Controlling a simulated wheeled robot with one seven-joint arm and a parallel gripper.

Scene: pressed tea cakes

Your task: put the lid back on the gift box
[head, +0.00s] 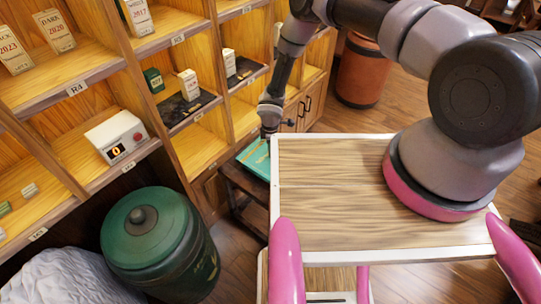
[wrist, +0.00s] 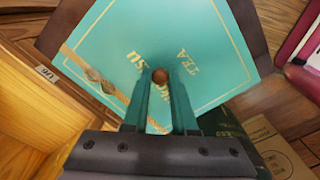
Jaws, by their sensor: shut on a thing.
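The teal lid (wrist: 205,45) has gold lettering, a gold ribbon band and a round brown knob (wrist: 160,75). My gripper (wrist: 160,85) is shut on the knob, with the lid spread out beyond the fingertips. In the head view my gripper (head: 267,137) points down over the teal lid (head: 255,159), at a low dark wooden stand beside the shelves. I cannot tell whether the lid touches what is under it. No open gift box shows clearly; anything beneath the lid is hidden.
A dark green printed item (wrist: 222,122) and a tan printed piece (wrist: 262,142) lie at lower right in the wrist view. The wooden shelves (head: 185,45) stand close at left. A green canister (head: 150,240) is on the floor. My wood-topped base is at right.

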